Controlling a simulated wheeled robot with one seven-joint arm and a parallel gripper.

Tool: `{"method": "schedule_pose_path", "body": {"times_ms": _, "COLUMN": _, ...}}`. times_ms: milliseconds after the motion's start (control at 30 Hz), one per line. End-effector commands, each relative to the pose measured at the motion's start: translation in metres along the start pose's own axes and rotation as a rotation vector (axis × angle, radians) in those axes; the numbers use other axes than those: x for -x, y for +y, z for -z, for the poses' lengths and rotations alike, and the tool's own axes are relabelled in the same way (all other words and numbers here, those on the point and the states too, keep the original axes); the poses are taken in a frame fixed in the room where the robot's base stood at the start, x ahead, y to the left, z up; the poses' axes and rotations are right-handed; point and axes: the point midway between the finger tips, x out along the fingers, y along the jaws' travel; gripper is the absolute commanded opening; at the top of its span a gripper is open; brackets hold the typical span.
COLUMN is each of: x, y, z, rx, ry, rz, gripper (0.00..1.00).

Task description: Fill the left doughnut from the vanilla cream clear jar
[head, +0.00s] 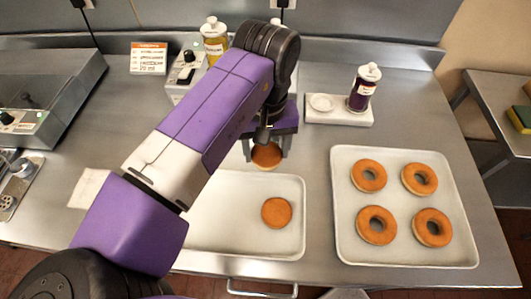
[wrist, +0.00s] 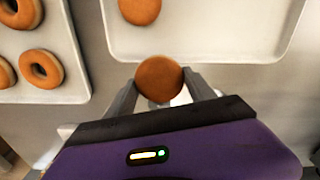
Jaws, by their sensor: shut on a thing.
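My gripper (head: 267,150) is shut on a round brown doughnut without a hole (head: 266,158), held above the far edge of the left tray (head: 235,246). In the wrist view the held doughnut (wrist: 159,77) sits between the two fingers of my gripper (wrist: 162,90). A second hole-less doughnut (head: 276,213) lies on that tray, and it also shows in the wrist view (wrist: 140,9). A jar with yellow contents and a white cap (head: 214,42) stands at the back; its label is too small to read. My arm hides part of the left tray.
A dark purple jar (head: 363,90) stands on a white base (head: 337,115) with a small round dish. A grey machine with a dial (head: 184,77) is at the back. The right tray (head: 404,257) holds several ring doughnuts. A small sign (head: 149,58) stands at the back left.

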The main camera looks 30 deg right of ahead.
Motion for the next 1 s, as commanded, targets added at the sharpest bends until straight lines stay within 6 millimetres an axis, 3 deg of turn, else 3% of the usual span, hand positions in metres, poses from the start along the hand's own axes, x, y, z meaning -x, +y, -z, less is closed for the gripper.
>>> {"method": "schedule_pose_path", "body": {"times_ms": 200, "x": -0.017, "y": 0.004, "z": 0.014, "rx": -0.001, "ry": 0.0, "rz": 0.001, "gripper": 0.23}}
{"method": "schedule_pose_path", "body": {"times_ms": 500, "x": -0.012, "y": 0.009, "z": 0.036, "rx": 0.0, "ry": 0.001, "rz": -0.001, "gripper": 0.23}}
{"method": "schedule_pose_path", "body": {"times_ms": 1000, "x": -0.013, "y": 0.01, "z": 0.042, "rx": 0.0, "ry": 0.0, "rz": 0.0, "gripper": 0.23}}
